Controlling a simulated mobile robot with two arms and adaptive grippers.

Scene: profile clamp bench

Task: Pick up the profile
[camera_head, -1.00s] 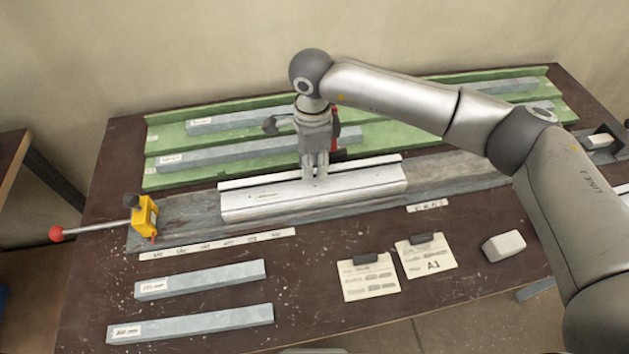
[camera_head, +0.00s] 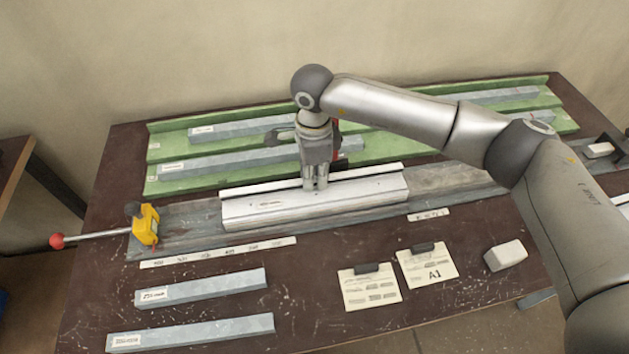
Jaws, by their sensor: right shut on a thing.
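The profile (camera_head: 350,205) is a long silver bar with a raised back edge, lying lengthwise along the grey bench bed, with a small label on its front left part. My right gripper (camera_head: 315,186) points down at the middle of the profile and is shut on it. The profile appears to rest on the bed, with no clear gap beneath it. The fingertips are small in the picture and their contact is partly hidden. My left gripper is not in view.
A green rack (camera_head: 160,185) with several grey bars stands behind. A yellow clamp (camera_head: 146,224) with a red-knobbed lever is at the left end of the bed. Two labelled grey bars (camera_head: 215,287), two paper cards (camera_head: 369,290) and a white block (camera_head: 505,256) lie in front.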

